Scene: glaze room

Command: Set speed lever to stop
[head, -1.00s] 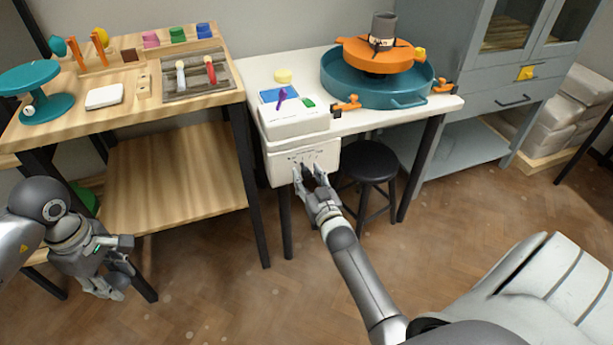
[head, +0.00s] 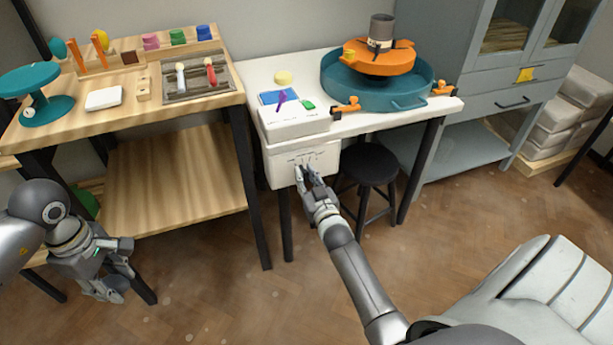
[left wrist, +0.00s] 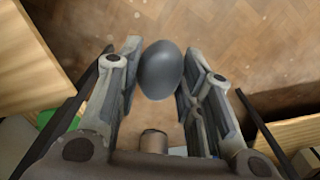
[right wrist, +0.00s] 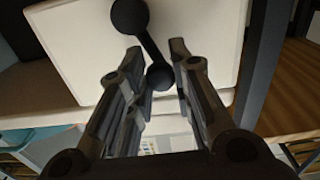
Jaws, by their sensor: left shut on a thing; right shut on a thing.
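The speed lever (right wrist: 150,40) is a black bar with a ball at each end, on the front of a white control box (head: 322,162) under the wheel table. My right gripper (head: 305,172) is at this box. In the right wrist view, my right gripper (right wrist: 160,75) is shut on the lever's near ball; the other ball stays outside the fingers. The orange wheel head (head: 370,62) carries a grey pot (head: 382,28) inside a teal splash pan (head: 345,88). My left gripper (head: 112,290) hangs low at the left, shut on a dark grey rounded thing (left wrist: 161,72).
A wooden bench (head: 120,118) with tools and a teal stand (head: 38,90) is at the left. A black stool (head: 372,163) stands close right of my right gripper. A grey cabinet (head: 470,120) is at the back right. The floor in front is clear.

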